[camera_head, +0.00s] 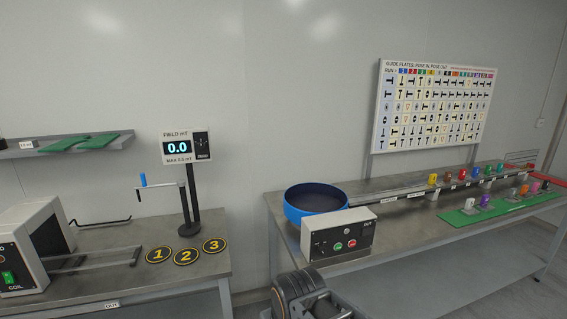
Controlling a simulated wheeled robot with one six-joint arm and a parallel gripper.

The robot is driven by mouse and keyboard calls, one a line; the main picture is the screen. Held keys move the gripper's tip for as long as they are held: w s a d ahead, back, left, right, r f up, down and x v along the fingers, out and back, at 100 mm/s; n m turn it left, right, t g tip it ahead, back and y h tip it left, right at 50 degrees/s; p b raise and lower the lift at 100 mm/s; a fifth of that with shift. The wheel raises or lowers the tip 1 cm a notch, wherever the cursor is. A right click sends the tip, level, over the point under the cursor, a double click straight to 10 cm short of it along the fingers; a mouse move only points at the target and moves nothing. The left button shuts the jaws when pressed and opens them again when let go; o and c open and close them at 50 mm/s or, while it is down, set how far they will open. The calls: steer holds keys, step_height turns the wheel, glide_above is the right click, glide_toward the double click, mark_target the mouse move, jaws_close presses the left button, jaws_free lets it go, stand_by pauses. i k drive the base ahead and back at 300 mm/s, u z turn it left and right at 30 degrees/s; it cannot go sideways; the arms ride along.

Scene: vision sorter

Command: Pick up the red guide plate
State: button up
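Several small coloured pieces stand in a row along the back of the right bench. A dark grey rounded part at the bottom middle appears to be part of my own arm. My gripper's fingers are not in view, and nothing is seen touching the red piece.
A chart board (435,107) stands behind. The left bench (205,280) holds a field meter (187,147) and numbered discs (186,256). A gap separates the benches.

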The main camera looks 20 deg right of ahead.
mark_target(462, 178)
steer(key=z, duration=2.1)
steer(key=k, duration=0.6)
steer(key=z, duration=0.65)
steer(key=i, duration=1.55)
steer(key=z, duration=0.5)
steer(key=i, duration=2.05)
steer(key=u, duration=0.65)
steer(key=i, duration=0.95)
steer(key=u, duration=1.75)
steer(key=i, duration=0.8)
steer(key=u, duration=0.6)
